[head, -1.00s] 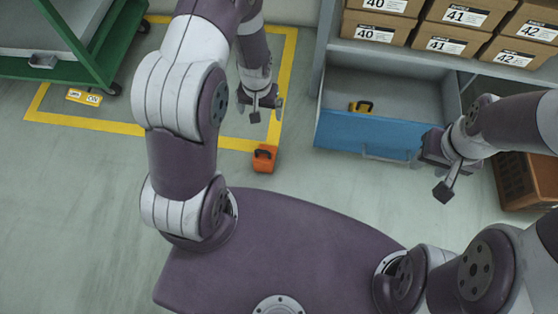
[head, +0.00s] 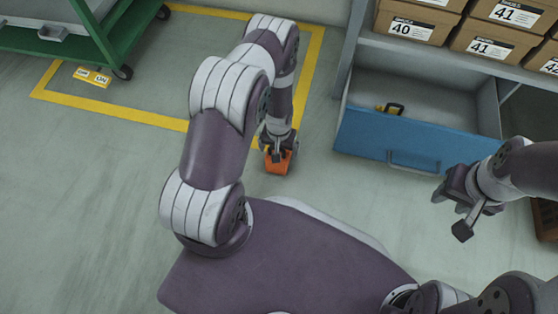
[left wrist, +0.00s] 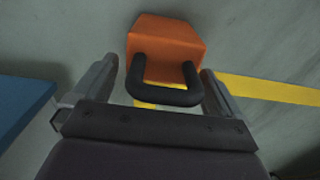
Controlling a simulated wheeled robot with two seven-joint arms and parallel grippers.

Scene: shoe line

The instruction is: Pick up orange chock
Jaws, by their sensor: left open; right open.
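The orange chock (head: 278,166) stands on the floor by the yellow line, partly hidden by my left gripper (head: 277,150) above it. In the left wrist view the orange chock (left wrist: 165,42) shows its black handle (left wrist: 166,92) between the two open fingers of my left gripper (left wrist: 160,88). The fingers lie on either side of the handle, with a gap on each side; I cannot tell how deep they reach. My right gripper (head: 452,212) is open and empty, in front of the blue drawer.
An open blue drawer (head: 400,145) holds a yellow item with a black handle (head: 390,108). Shelved boxes (head: 415,25) stand above it. The floor left of the chock is clear.

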